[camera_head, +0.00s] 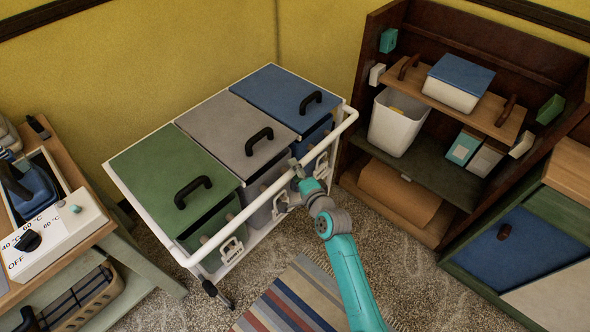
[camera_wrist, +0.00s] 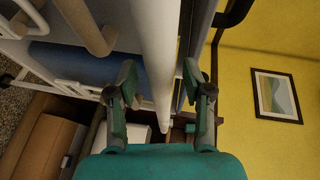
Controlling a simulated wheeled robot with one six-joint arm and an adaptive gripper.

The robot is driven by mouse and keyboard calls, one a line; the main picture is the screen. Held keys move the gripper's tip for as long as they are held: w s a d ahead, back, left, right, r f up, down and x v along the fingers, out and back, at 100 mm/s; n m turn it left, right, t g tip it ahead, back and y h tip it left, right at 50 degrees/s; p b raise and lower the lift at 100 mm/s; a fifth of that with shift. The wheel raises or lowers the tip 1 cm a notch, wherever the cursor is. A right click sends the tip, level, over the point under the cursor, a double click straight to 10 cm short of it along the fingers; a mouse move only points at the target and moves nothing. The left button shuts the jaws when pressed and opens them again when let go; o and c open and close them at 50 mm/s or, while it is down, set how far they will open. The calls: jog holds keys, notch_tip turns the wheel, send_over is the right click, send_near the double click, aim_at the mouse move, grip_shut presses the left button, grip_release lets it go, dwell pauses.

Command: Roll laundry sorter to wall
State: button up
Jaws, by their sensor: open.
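The laundry sorter (camera_head: 112,180) is a white-framed cart with green, grey and blue lids, each with a black handle, standing near the yellow wall (camera_head: 180,55). A white push rail (camera_head: 225,227) runs along its front. My gripper (camera_head: 298,180) is at the rail, near the blue section. In the wrist view, my gripper (camera_wrist: 160,82) is open, with one finger on each side of the white rail (camera_wrist: 158,60). The fingers are not closed on it. A caster shows at the sorter's front left; my arm hides part of its front right.
A dark wooden shelf unit (camera_head: 443,47) with a white bin stands close at the right. A washer control box (camera_head: 60,240) on a bench is at the left. A striped rug (camera_head: 290,300) lies on the speckled floor in front of the sorter.

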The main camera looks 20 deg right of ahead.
jog(key=shift+w, duration=0.3)
grip_shut()
jog(key=shift+w+a, duration=0.1)
jog(key=shift+a, duration=0.05)
